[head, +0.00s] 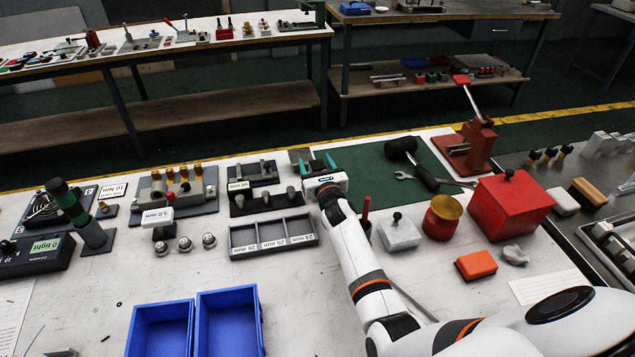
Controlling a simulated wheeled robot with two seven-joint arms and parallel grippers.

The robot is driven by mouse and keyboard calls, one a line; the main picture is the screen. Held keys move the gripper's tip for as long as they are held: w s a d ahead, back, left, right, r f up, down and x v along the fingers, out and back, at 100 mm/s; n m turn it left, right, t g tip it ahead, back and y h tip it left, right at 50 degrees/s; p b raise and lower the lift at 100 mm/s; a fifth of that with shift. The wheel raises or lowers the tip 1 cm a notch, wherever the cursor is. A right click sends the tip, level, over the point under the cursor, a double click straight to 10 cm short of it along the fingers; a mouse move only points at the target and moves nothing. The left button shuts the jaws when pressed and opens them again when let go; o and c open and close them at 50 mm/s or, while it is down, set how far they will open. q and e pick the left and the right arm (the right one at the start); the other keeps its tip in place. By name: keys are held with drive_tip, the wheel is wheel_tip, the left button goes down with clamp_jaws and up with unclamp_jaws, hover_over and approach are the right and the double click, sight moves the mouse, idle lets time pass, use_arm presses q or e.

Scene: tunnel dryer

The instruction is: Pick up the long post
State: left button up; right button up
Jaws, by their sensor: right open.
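Several grey posts stand in a dark stepped holder (254,204) left of the middle of the bench. They are small in view, and I cannot tell for sure which one is the long post. My right gripper (317,164) is just right of this holder, its teal fingers apart and pointing away from me. I see nothing held between them. The gripper body hides part of the bench there. My left gripper is not in view.
A grey labelled tray (273,236) and blue bins (229,322) lie nearer. Right are a green mat (375,165) with a black mallet (411,161), a red press (471,147), a red box (508,206) and an orange block (476,265). The bench left of the bins is mostly clear.

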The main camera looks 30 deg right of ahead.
drive_tip(key=shift+c, duration=0.2)
drive_tip(key=shift+w+r, duration=0.1)
clamp_jaws()
